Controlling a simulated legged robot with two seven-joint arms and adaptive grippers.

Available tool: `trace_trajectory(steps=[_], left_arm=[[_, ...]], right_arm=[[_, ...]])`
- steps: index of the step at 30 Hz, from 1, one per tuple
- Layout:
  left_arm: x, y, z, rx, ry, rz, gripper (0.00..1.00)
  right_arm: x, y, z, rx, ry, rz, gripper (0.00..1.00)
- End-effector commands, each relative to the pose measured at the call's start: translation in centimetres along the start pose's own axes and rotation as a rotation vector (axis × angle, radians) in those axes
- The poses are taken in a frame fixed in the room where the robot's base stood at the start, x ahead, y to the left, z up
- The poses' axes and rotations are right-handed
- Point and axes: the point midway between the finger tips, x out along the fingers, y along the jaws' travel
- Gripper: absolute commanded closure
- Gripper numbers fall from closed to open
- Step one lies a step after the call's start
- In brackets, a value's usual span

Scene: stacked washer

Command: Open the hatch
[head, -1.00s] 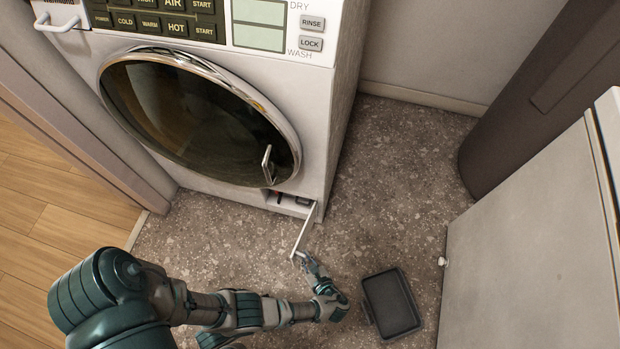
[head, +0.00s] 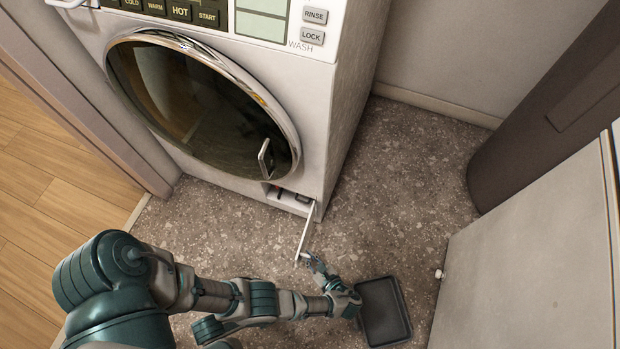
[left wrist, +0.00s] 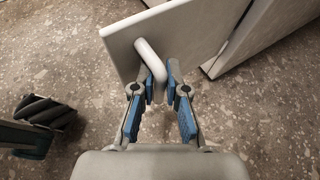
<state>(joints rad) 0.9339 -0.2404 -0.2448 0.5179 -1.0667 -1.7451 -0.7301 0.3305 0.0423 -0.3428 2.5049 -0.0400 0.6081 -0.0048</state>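The hatch (head: 306,234) is a thin white panel at the washer's lower right front corner. It stands swung out from the front, hinged at its right side, and the recess (head: 286,195) behind it is uncovered. In the left wrist view the hatch panel (left wrist: 185,35) is at the top, with a white loop handle (left wrist: 149,58) on it. My left gripper (head: 315,263) is at the hatch's free edge. In the left wrist view its blue-padded fingers (left wrist: 159,82) stand on both sides of the handle and look closed on it. My right gripper is out of view.
The washer (head: 335,120) has a large round door (head: 200,105), which is closed. A dark tray (head: 384,312) lies on the floor beside my left gripper. A pale cabinet (head: 530,260) stands at the right, a dark rounded column (head: 530,110) behind it. Floor right of the hatch is clear.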

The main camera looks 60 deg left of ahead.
Motion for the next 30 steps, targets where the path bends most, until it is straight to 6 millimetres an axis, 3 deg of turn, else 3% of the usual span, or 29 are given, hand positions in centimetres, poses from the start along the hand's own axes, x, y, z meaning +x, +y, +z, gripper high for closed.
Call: trace_trajectory(steps=[16, 30], left_arm=[[-0.3, -0.1, 0.8, -0.005, -0.004, -0.001, 0.77], [-2.8, -0.4, 7.2, -0.012, -0.007, -0.005, 0.77]], right_arm=[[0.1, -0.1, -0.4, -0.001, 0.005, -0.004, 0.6], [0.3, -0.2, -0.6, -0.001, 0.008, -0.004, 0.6]])
